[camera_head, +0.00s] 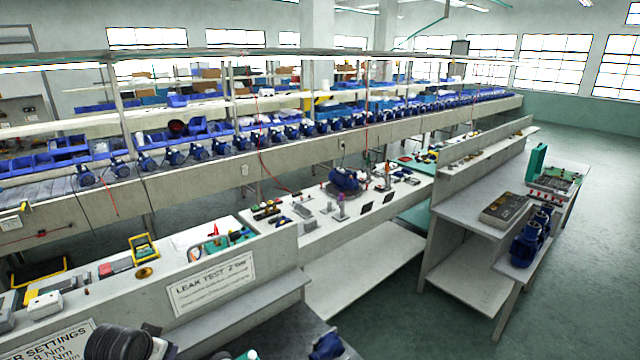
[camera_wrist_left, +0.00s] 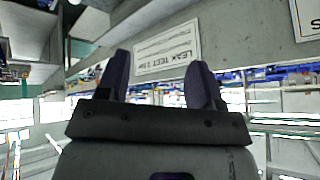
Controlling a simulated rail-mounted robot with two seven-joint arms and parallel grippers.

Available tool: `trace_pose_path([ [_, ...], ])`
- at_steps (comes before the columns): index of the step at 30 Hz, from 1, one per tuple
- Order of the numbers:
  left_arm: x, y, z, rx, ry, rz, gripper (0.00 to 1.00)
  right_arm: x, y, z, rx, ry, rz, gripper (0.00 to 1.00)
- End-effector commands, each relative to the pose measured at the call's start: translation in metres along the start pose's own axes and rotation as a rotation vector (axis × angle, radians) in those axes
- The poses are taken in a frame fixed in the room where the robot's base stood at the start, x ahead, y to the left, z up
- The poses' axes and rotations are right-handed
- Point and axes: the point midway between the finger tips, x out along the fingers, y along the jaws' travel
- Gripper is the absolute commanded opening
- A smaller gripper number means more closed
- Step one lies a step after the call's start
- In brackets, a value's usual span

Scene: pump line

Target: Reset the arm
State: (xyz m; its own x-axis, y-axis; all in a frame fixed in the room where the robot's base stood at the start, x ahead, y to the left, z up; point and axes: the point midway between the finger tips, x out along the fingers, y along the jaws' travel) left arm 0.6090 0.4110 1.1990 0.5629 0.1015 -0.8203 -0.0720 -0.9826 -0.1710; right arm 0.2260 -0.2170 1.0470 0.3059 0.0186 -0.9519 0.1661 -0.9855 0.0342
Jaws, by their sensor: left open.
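My left gripper (camera_wrist_left: 159,78) shows in the left wrist view with its two dark fingers apart and nothing between them. Through the gap I see the bench front with the "Leak Test 2 bar" sign (camera_wrist_left: 167,50), which looks upside down there. In the head view a dark rounded part of my left arm (camera_head: 118,342) shows at the bottom left, in front of the near bench. The left fingertips cannot be made out in the head view. My right gripper is in neither view.
The near bench carries the leak test sign (camera_head: 211,284), a yellow-framed box (camera_head: 144,247) and small tools. A blue pump (camera_head: 344,179) sits on the middle bench. A long row of blue pumps runs along the line behind. Open green floor (camera_head: 585,290) lies at right.

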Motion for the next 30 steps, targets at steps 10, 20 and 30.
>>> trace_pose_path([
  [10,-0.087,0.118,0.068,0.040,0.224,-0.084,0.60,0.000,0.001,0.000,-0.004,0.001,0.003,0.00],
  [20,-0.108,0.207,0.230,0.041,0.045,0.079,0.60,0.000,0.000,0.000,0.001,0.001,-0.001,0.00],
  [30,-0.109,0.241,0.353,0.021,-0.231,0.159,0.60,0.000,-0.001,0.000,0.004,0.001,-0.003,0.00],
])
